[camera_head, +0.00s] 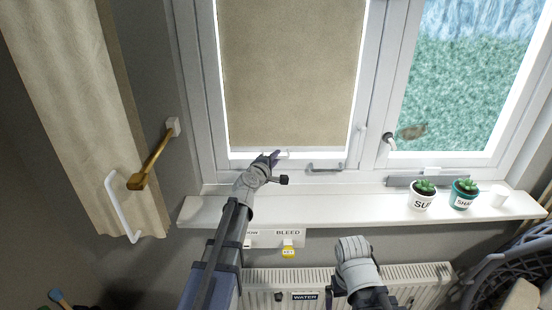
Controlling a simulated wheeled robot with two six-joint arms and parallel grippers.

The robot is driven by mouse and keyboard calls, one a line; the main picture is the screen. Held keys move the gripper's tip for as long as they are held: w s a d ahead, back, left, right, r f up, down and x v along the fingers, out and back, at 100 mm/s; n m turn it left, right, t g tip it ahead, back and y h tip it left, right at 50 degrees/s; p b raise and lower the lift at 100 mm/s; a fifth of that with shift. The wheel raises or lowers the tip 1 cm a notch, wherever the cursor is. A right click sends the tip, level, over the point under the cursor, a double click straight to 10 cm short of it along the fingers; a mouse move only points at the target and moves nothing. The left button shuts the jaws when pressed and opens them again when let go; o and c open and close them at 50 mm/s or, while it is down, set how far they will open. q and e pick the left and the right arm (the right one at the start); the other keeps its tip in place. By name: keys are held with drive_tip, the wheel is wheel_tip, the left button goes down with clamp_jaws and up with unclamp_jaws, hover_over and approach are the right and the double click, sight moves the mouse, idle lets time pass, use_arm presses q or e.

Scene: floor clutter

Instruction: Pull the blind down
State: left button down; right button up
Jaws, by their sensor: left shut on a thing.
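The beige blind (290,75) covers most of the left window pane. A thin bright strip of glass shows below its lower edge. My left gripper (274,157) is at the bottom edge of the blind, near its middle, shut on what looks like the blind's bottom bar or pull (284,154). The gripper hides part of what it holds. My right arm (358,270) is low in front of the radiator; its fingertips are not clearly seen.
A window handle (325,168) is right of my left gripper. A beige curtain (75,110) hangs left. A radiator (420,280) is below.

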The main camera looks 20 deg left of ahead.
use_arm(q)
drive_tip(key=c, duration=0.9)
unclamp_jaws()
drive_tip(key=shift+s+f, duration=0.1)
drive_tip(key=shift+f, duration=0.1)
drive_tip(key=s, duration=0.2)
drive_tip(key=s+r+p, duration=0.1)
drive_tip(key=s, duration=0.4)
drive_tip(key=shift+s+a+r, duration=0.2)
drive_tip(key=shift+s+a, duration=0.1)
drive_tip(key=shift+a, duration=0.1)
